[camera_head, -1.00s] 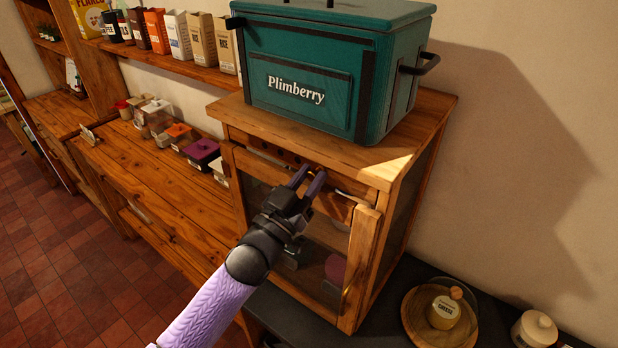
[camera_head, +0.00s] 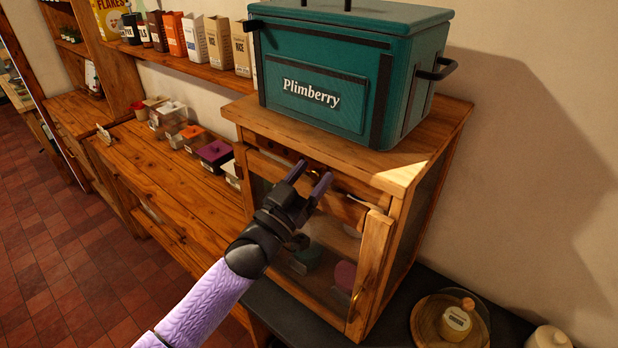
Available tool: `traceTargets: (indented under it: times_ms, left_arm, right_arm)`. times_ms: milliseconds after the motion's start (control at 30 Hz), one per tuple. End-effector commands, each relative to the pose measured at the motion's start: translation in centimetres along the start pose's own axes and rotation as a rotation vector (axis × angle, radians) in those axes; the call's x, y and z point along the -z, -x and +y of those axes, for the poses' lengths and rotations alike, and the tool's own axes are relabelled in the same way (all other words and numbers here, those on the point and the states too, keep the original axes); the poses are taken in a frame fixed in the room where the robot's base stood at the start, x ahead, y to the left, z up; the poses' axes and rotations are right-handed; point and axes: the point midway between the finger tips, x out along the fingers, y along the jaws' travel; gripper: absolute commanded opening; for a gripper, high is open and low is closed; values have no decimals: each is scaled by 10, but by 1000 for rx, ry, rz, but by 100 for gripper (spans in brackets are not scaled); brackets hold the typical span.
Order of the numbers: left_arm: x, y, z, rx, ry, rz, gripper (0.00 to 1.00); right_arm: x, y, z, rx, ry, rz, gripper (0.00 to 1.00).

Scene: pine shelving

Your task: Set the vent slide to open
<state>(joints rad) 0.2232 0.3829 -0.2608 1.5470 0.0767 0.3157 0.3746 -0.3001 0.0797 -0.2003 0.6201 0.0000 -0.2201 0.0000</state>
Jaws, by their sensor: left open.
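A wooden cabinet (camera_head: 381,245) with mesh-like front panels has a vent strip (camera_head: 272,147) with dark holes along its top front edge. A small brass knob (camera_head: 315,172) shows at the strip, partly hidden by my fingers. My left gripper (camera_head: 312,173) is open, with its two fingertips on either side of the knob, close to the cabinet front. I cannot tell whether the fingers touch the knob. The gripper hides part of the slide, so its exact setting is unclear. My right gripper is not in view.
A teal Plimberry box (camera_head: 345,85) stands on the cabinet top. Left of the cabinet is a wooden counter (camera_head: 165,185) with several small lidded containers. A dark worktop (camera_head: 410,285) below right holds a round wooden board with a jar (camera_head: 455,322) and a lidded pot (camera_head: 549,338).

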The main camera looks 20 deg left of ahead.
Motion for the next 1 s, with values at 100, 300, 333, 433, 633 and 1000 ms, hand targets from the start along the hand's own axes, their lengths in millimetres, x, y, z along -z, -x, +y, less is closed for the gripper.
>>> traceTargets:
  times_ms: [100, 300, 333, 433, 633, 1000]
  left_arm:
    - [-2, 9, 0, 1, 1, -1, 65]
    - [-4, 54, 0, -1, -1, -4, 65]
    - [-4, 62, 0, 0, 0, -5, 65]
    - [-3, 83, 0, 0, 0, -3, 65]
    - [0, 100, 0, 1, -1, 0, 65]
    - [0, 99, 0, 1, -1, 0, 65]
  right_arm:
    - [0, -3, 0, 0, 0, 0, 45]
    - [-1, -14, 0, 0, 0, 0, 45]
    - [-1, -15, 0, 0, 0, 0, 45]
    - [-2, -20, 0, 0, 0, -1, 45]
    - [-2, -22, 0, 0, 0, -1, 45]
    - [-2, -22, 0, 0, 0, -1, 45]
